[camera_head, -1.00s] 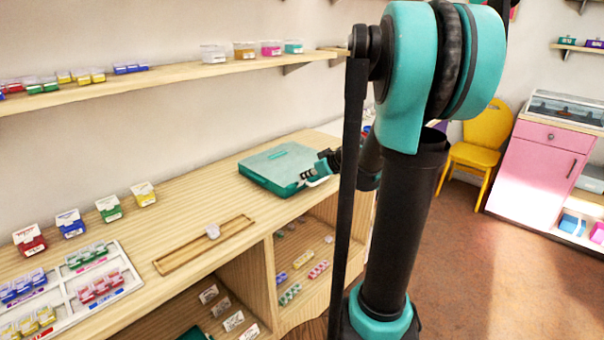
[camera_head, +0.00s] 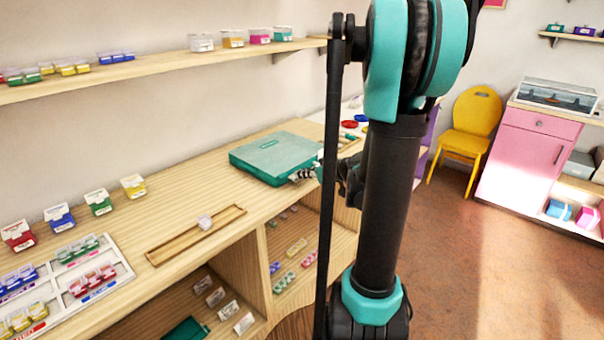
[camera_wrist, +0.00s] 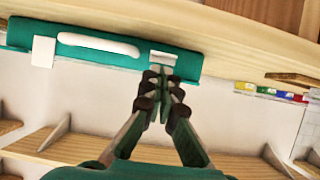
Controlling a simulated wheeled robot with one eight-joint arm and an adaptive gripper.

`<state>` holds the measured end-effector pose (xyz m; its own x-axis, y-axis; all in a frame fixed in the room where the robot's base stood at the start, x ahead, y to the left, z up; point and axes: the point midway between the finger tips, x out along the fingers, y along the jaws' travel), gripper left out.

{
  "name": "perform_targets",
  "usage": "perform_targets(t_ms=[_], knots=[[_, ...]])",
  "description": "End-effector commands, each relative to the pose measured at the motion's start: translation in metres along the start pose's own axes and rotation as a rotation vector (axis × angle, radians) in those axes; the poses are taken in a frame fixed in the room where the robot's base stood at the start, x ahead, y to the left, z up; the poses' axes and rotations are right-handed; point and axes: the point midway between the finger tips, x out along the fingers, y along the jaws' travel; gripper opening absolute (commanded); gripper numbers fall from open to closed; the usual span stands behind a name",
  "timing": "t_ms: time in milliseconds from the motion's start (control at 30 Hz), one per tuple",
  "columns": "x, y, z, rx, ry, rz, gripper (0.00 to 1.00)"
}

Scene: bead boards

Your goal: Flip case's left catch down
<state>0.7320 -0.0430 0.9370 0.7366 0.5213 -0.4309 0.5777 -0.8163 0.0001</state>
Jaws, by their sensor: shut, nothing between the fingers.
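The teal case (camera_head: 278,154) lies on the wooden counter, and its front side shows along the top of the wrist view (camera_wrist: 20,33). That side has a white handle (camera_wrist: 98,43) and two white catches. One catch (camera_wrist: 163,57) is right of the handle in the wrist picture, directly beyond my fingertips. The other catch (camera_wrist: 43,51) is left of the handle and looks longer. My gripper (camera_wrist: 160,76) is shut and empty, its tips at the near catch; I cannot tell whether they touch it. In the head view my gripper (camera_head: 297,176) is at the case's front, partly hidden by my arm.
A wooden tray (camera_head: 195,236) with a small clear box lies left of the case on the counter. Bead boxes (camera_head: 58,218) and a white board (camera_head: 122,277) are further left. A wall shelf (camera_head: 150,68) runs above. The floor on the right is open.

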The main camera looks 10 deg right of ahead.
Motion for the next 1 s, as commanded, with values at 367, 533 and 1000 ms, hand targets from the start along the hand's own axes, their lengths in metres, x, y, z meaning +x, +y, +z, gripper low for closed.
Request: perform_targets(t_ms=[367,533,1000], knots=[[0.014,0.0,-0.004,-0.001,-0.001,-0.001,0.0],[0.015,0.0,-0.005,0.0,-0.001,0.0,0.0],[0.017,0.002,-0.023,0.0,0.0,0.0,0.0]])
